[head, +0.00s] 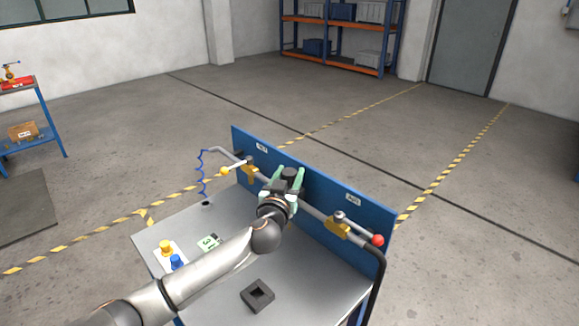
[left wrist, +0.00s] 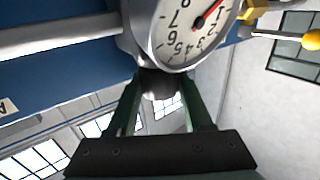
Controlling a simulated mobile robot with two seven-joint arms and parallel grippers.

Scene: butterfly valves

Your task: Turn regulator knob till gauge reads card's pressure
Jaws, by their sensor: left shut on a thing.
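My left gripper (head: 287,180) is above the bench at its blue back panel, its green fingers around the regulator. In the left wrist view, the gripper (left wrist: 160,90) is shut on the dark regulator knob (left wrist: 158,82) below the gauge. The round white gauge (left wrist: 188,35) has black numerals and a red needle; its top is cut off, and the needle lies near the 1 side, but I cannot tell its exact reading. The card (head: 207,243) lies on the bench and shows a 3, partly hidden by my arm. My right gripper is not in view.
A dark square block (head: 257,295) and yellow and blue pieces (head: 176,262) sit on the bench.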

